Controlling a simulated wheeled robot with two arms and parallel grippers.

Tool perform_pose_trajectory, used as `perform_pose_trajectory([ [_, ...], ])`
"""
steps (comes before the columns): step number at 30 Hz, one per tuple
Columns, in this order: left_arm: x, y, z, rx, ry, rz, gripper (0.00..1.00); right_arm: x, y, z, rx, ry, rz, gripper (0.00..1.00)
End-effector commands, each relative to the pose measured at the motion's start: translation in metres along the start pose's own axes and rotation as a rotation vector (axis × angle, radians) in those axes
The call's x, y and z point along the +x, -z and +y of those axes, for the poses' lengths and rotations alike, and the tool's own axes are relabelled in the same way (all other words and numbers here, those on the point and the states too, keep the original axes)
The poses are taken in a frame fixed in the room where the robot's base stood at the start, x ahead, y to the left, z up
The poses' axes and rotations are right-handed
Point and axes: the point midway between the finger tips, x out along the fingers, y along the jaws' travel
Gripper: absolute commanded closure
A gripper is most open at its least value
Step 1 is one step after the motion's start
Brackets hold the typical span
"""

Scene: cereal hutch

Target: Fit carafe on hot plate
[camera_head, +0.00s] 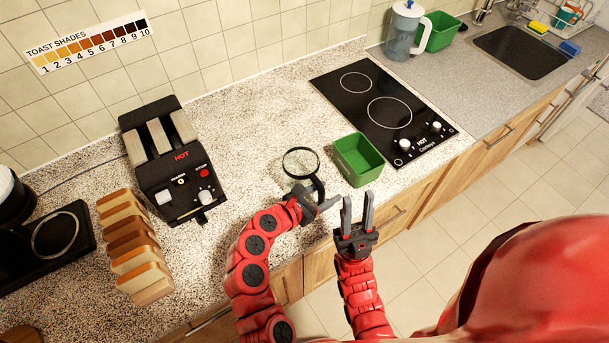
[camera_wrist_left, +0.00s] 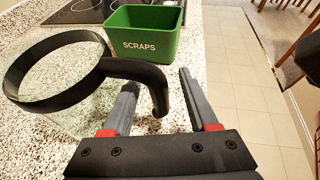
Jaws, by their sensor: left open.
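The carafe is a clear glass vessel with a black rim (camera_head: 300,150) and black handle, standing on the speckled counter near its front edge. In the left wrist view the carafe (camera_wrist_left: 55,72) is at the left, its handle reaching between the fingers. My left gripper (camera_head: 322,199) is open at the handle; it also shows in the left wrist view (camera_wrist_left: 160,95). A gap shows on the handle's right side; contact on the left is unclear. The hot plate (camera_head: 75,257), a black base with a pale ring, is at the far left, empty. My right gripper (camera_head: 357,210) is open and empty, right of the left gripper.
A green scraps bin (camera_head: 359,160) stands just right of the carafe. A toaster (camera_head: 168,160) and bread slices (camera_head: 133,245) stand between carafe and hot plate. A black cooktop (camera_head: 383,108) is behind right. Counter between toaster and carafe is clear.

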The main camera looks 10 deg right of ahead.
Motion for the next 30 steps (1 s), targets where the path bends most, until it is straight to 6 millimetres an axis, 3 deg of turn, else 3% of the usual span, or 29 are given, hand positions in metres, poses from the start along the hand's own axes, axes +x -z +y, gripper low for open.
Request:
perform_pose_trajectory([
  [6, 0.017, 0.0, -0.001, -0.001, 0.002, 0.0, 0.41, 0.007, 0.001, 0.0, 0.0, 0.0, 0.0, 0.66],
  [14, 0.019, 0.001, -0.001, -0.001, 0.002, 0.0, 0.41, 0.006, 0.001, 0.0, 0.0, 0.0, -0.001, 0.66],
  [24, 0.019, 0.001, -0.001, -0.001, 0.002, 0.0, 1.0, 0.006, 0.001, 0.0, 0.0, 0.0, 0.0, 0.66],
  [30, 0.019, 0.001, -0.001, -0.001, 0.001, 0.0, 1.0, 0.006, 0.001, 0.0, 0.0, 0.0, -0.001, 0.66],
])
